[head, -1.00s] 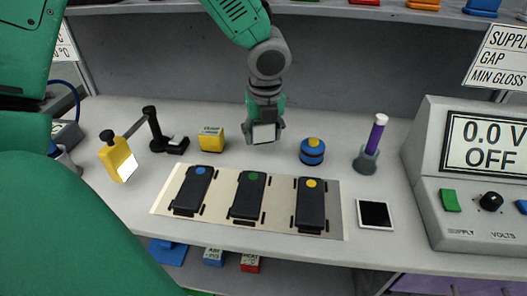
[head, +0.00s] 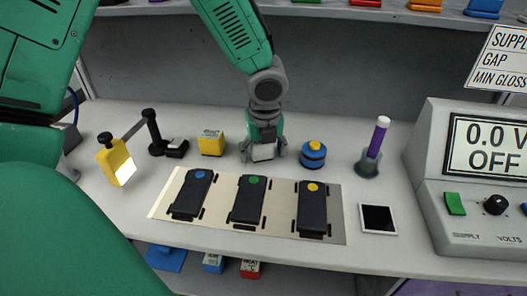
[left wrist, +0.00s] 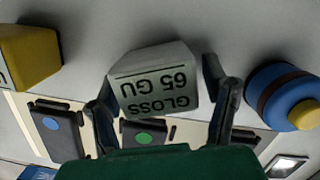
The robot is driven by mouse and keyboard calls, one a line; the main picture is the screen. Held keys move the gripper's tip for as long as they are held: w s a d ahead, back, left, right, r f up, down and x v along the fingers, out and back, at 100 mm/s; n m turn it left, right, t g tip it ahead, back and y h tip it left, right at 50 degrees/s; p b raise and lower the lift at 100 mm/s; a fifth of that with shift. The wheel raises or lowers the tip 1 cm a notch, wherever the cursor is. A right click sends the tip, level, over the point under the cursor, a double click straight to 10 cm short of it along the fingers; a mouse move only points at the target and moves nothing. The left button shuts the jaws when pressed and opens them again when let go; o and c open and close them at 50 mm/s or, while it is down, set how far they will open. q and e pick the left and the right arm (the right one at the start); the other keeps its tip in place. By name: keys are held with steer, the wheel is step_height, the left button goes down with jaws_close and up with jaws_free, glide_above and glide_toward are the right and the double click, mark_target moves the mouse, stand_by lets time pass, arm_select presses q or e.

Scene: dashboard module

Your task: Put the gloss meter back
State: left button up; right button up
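The gloss meter is a pale block (left wrist: 152,85) whose face reads "GLOSS 65 GU". In the left wrist view it lies between the two fingers of my left gripper (left wrist: 165,105), with a narrow gap on the right side. In the head view the gloss meter (head: 263,153) is at the bench top, between the spread fingers of my left gripper (head: 263,151). The fingers look open around it; contact on the left side is hard to judge. My right gripper is not in view.
A yellow block (head: 211,143) stands left of the gripper and a blue-yellow round piece (head: 313,155) right. In front is a mat (head: 160,206) with three dark modules (head: 250,202). A purple stick (head: 376,140) in a holder and a power supply (head: 470,180) stand right.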

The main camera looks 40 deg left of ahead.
arm_select(q)
steer(key=shift+r, duration=0.15)
step_height(320, 180, up, 12)
steer(key=s+d+p, duration=0.1)
steer(key=p, duration=0.2)
steer(key=shift+s+d, duration=0.15)
steer(key=shift+d, duration=0.15)
stand_by(0.3)
